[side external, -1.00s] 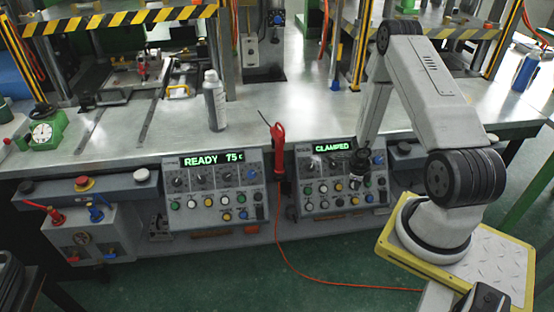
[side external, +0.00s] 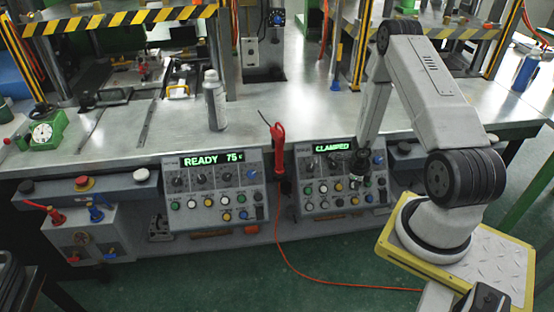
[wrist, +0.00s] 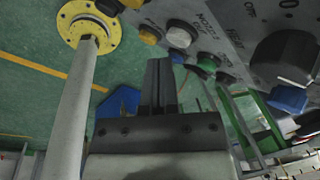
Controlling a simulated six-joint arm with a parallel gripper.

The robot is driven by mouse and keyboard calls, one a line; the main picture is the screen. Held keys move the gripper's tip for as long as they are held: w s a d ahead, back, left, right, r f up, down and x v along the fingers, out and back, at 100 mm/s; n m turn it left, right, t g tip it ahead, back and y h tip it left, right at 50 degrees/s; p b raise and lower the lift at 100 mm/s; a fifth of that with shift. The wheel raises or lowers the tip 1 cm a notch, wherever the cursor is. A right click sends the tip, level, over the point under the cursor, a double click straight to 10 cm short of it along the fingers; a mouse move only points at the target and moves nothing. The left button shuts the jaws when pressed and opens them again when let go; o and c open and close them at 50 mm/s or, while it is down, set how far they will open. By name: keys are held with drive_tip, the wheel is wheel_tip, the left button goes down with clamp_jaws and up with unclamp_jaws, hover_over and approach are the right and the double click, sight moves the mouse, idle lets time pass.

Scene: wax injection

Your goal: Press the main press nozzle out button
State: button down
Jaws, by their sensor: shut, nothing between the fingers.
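The right control panel (side external: 340,180) has a green display reading CLAMPED and rows of coloured buttons and black knobs. My gripper (side external: 354,183) is at its right part and hides some controls. In the wrist view my gripper (wrist: 160,65) is shut and empty, with its fingertips close to the panel's buttons. Near the tips are a white button (wrist: 180,35), a yellow button (wrist: 150,34), a green button (wrist: 208,62) and a black button (wrist: 177,56). I cannot tell whether the tips touch anything.
A left panel (side external: 213,190) reads READY 75 C. A red handled tool (side external: 278,150) with an orange cable hangs between the panels. A large dark knob (wrist: 283,60) is right of my fingers.

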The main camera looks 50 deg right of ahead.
drive_tip(key=shift+w+d+f, duration=0.5)
drive_tip(key=shift+f, duration=0.05)
idle(1.4)
drive_tip(key=shift+a+r, duration=0.1)
idle(0.4)
drive_tip(key=shift+s+a+r, duration=0.4)
drive_tip(key=shift+s+r, duration=0.05)
drive_tip(key=shift+s, duration=0.05)
drive_tip(key=shift+r, duration=0.1)
drive_tip(key=shift+s+a+r, duration=1.35)
drive_tip(key=shift+r, duration=0.15)
